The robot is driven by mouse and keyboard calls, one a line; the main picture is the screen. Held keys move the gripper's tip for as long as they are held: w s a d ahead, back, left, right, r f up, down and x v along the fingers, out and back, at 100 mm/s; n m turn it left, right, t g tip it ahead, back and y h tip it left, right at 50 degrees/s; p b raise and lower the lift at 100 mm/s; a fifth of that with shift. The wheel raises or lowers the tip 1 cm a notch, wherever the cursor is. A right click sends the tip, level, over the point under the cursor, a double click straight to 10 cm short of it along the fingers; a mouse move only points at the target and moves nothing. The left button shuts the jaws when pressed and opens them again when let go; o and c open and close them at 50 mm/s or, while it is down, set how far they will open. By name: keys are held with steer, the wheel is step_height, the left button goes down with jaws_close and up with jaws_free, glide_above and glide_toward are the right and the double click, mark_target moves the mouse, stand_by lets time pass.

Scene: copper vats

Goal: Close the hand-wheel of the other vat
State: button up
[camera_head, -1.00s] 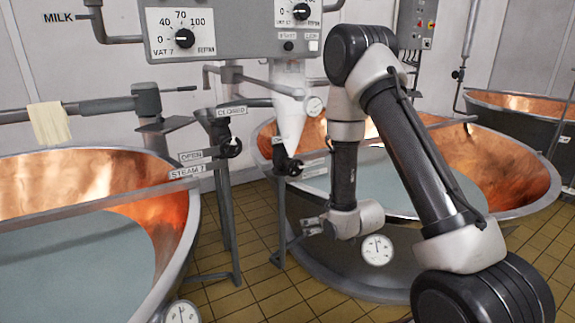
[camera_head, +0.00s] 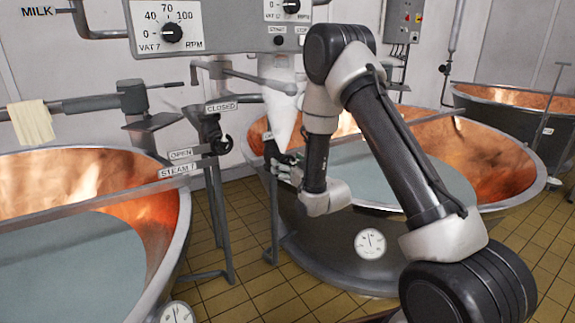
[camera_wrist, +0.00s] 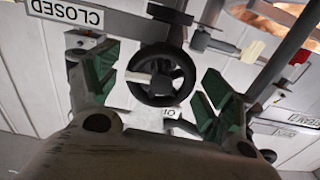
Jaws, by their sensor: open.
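The right-hand copper vat (camera_head: 345,245) holds pale liquid. Its dark hand-wheel, largely hidden by my gripper (camera_head: 283,164) in the head view, stands at its near left rim. In the wrist view a black hand-wheel (camera_wrist: 160,76) with a pale bar at its hub lies between my open fingers, apart from both green pads.
A control box (camera_head: 210,28) hangs above, with a white cone (camera_head: 281,115) close over my gripper. Posts and pipes stand between the vats. A cloth (camera_head: 31,122) hangs on the left pipe.

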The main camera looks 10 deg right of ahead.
steer(key=c, duration=1)
steer(key=shift+m, duration=1.7)
steer(key=shift+c, duration=0.2)
steer(key=o, duration=1)
steer(key=shift+o, duration=0.2)
steer(key=v, duration=0.7)
steer(key=shift+s, duration=0.15)
